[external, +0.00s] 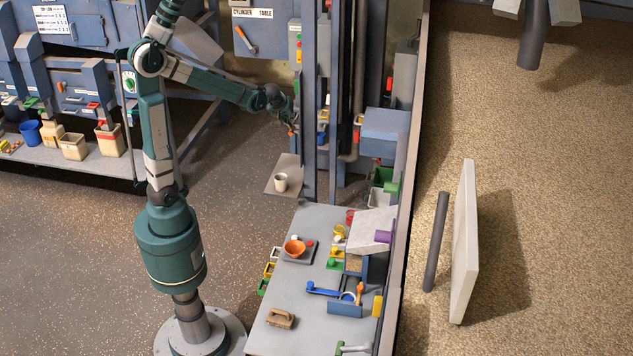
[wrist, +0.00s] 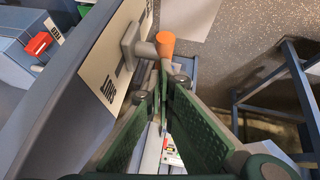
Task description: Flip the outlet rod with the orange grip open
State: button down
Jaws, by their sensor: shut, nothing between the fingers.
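The orange grip (wrist: 165,43) is on the end of a short grey rod (wrist: 146,49) in the wrist view. The rod sticks out from a pale labelled plate (wrist: 108,75) on a blue-grey housing. My gripper (wrist: 166,72) is shut and empty, its green fingers together close beside the rod and grip; I cannot tell whether they touch. In the external view my gripper (external: 291,128) is at the elevator's upright posts, with a small orange spot at its tip. The rod itself is too small to make out there.
A red lever (wrist: 38,43) sits on a neighbouring box at the left of the wrist view. Blue uprights (external: 309,100) stand just right of my gripper. Below are a small shelf with a white cup (external: 281,182) and a cluttered grey table (external: 290,330).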

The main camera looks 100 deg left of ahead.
notch_tip(320, 180, down, 8)
jog(key=b, duration=0.4)
jog(key=shift+r, duration=0.2)
jog(key=shift+r, duration=0.1)
jog(key=a+r+p+v, duration=0.1)
jog(key=a+p+v, duration=0.1)
jog(key=v, duration=1)
jog(key=shift+s+r+p, duration=0.3)
jog(key=shift+r+p, duration=0.1)
jog(key=shift+r, duration=0.2)
dwell(0.5)
